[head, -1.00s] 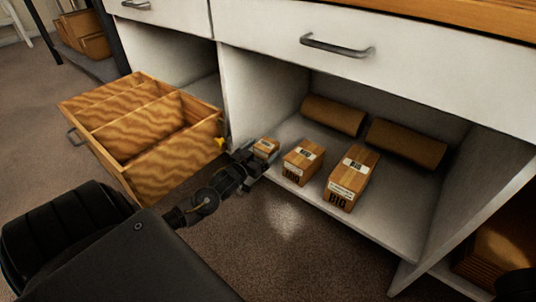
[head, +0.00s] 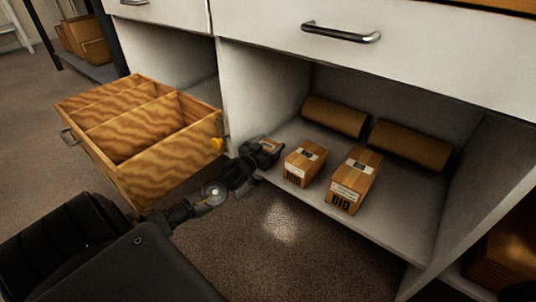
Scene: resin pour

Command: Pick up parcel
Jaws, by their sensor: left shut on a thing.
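Parcels are on the low cabinet shelf. The smallest parcel (head: 269,146) is at the left, mostly hidden by my left gripper (head: 264,150), which is shut on it. A middle-sized parcel (head: 304,163) with a pale label stands to its right, apart from the gripper. A larger parcel (head: 354,180) marked "BIG" stands further right. I cannot tell whether the held parcel still touches the shelf. My right gripper is not in view.
Two brown rolls (head: 334,116) lie at the back of the shelf (head: 378,220). An open wooden drawer (head: 170,165) with dividers sticks out at the left, close to my left arm. Cabinet walls bound the compartment. Brown boxes (head: 85,38) stand far left.

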